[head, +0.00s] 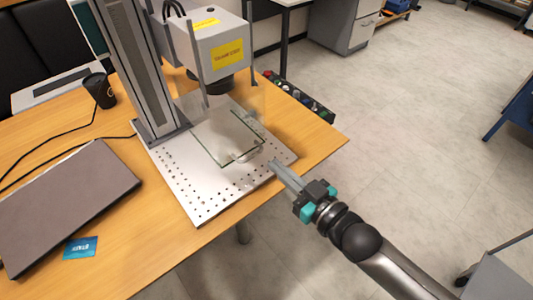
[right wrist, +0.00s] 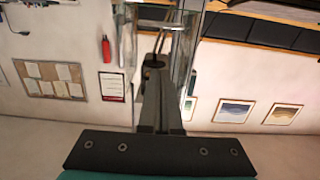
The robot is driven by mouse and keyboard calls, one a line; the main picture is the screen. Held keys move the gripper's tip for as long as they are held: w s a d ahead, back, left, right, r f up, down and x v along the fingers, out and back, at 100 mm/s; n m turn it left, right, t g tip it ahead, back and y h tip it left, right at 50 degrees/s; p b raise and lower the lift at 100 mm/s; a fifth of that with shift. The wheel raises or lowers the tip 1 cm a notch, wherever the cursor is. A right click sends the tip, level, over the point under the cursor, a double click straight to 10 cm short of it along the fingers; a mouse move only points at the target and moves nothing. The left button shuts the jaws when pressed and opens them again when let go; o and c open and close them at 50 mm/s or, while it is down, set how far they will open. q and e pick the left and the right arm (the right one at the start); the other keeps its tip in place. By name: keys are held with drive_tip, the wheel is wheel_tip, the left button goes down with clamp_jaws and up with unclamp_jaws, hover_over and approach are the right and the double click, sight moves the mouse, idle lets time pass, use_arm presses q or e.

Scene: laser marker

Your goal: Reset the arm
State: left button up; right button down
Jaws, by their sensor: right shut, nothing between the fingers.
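My right arm comes in from the lower right in the head view. Its gripper (head: 274,165) is shut and empty, just off the right corner of the laser marker's perforated base plate (head: 185,190). The right wrist view also shows the gripper's closed fingers (right wrist: 157,75), pointing away from the camera. The laser marker's head (head: 215,50) hangs above the plate on a vertical column (head: 140,65). My left gripper is not in view.
A closed laptop (head: 70,200), a blue card (head: 80,248) and a black cup (head: 99,90) are on the wooden table (head: 130,265). A dark strip with coloured knobs (head: 298,98) runs along the table's far right edge. The floor (head: 420,130) to the right is open.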

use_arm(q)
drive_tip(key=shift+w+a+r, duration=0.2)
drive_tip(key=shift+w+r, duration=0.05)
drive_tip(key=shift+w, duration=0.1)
use_arm(e)
drive_tip(key=v, duration=0.3)
drive_tip(key=shift+s, duration=0.1)
